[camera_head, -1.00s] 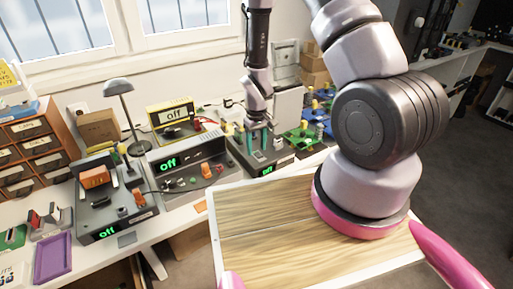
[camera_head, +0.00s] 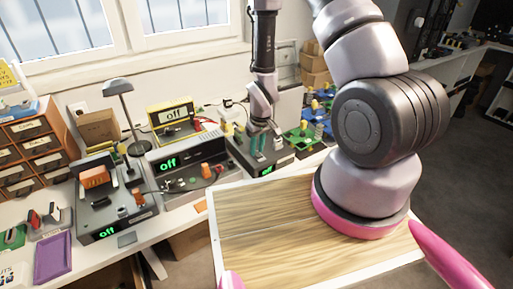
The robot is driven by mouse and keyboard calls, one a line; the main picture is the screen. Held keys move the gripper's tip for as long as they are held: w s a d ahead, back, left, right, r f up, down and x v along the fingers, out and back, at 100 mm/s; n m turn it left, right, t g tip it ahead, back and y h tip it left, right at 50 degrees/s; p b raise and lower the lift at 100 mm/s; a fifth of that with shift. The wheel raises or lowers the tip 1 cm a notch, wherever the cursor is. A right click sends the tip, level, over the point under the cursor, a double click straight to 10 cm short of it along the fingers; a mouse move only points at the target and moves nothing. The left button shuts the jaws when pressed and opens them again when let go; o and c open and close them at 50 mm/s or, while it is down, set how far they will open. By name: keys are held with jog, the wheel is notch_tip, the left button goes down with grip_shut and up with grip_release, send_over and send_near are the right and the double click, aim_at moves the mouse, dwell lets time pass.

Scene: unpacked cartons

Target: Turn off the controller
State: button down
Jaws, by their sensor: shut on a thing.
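A dark box-shaped device (camera_head: 283,163) with a lit green "off" display stands on the white bench, near the middle of the picture. My gripper (camera_head: 259,135) points down over its top, among teal upright parts. The gripper is shut on a small part of this device; the fingers hide what part it is. I cannot tell by label which is the controller.
A desk lamp (camera_head: 119,88) stands behind the left units. Green and blue circuit boards (camera_head: 304,137) lie right of the gripper. Drawers (camera_head: 38,145) and a purple tray (camera_head: 53,257) are at the left. My wooden-topped base (camera_head: 265,213) is in front of the bench.

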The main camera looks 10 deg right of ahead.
jog(key=shift+s+d+t, duration=0.1)
jog(key=shift+s+t, duration=0.15)
jog(key=shift+t, duration=0.25)
jog(key=shift+y, duration=0.3)
jog(key=c, duration=0.7)
grip_release()
jog(key=v, duration=1)
jog(key=shift+s+r, duration=0.2)
jog(key=shift+r, duration=0.2)
